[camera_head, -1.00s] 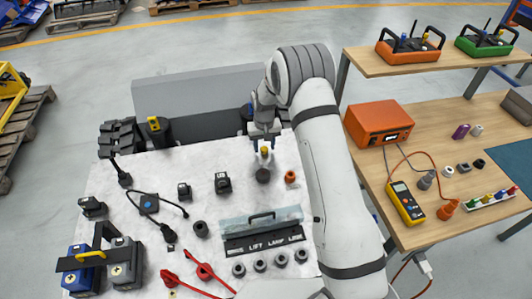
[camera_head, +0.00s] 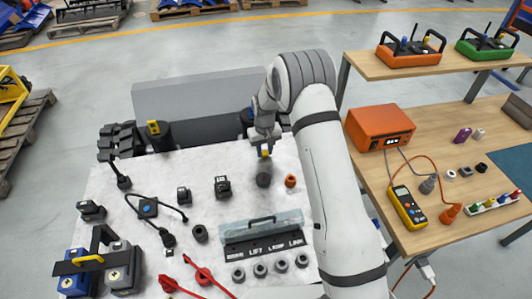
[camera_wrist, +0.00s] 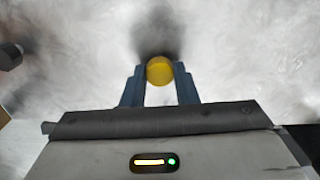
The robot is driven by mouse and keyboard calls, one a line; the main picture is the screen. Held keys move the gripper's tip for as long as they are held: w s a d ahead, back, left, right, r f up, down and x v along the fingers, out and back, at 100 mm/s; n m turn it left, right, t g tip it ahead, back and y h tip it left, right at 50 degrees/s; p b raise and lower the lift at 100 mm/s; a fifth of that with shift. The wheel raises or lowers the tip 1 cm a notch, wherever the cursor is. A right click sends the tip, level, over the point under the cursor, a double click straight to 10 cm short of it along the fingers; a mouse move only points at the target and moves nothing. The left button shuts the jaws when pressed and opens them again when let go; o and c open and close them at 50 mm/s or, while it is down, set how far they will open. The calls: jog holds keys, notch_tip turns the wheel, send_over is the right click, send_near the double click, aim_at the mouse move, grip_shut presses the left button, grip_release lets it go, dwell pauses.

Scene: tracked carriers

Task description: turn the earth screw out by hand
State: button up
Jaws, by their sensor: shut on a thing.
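My gripper (camera_wrist: 160,85) has its two blue fingers closed around a round yellow knob, the earth screw's head (camera_wrist: 160,70), seen end-on in the wrist view. In the head view the yellow head (camera_head: 265,151) shows just under my gripper (camera_head: 265,147). A dark round post (camera_head: 263,180) stands on the pale carrier deck (camera_head: 215,160) just below the yellow head in the picture. Whether the screw still touches this post is unclear. The wrist view shows only a dark blurred patch past the head, and the screw's shank is hidden.
A clear-lidded box (camera_head: 262,228) and several black knobs lie nearer. A wooden bench (camera_head: 420,232) with a yellow meter (camera_head: 407,205) stands at right.

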jog(key=n+b, duration=0.1)
jog(key=n, duration=0.3)
jog(key=shift+f+b, duration=0.15)
jog(key=shift+b, duration=0.15)
jog(key=n+b, duration=0.1)
jog(key=n, duration=0.3)
jog(key=shift+n, duration=0.3)
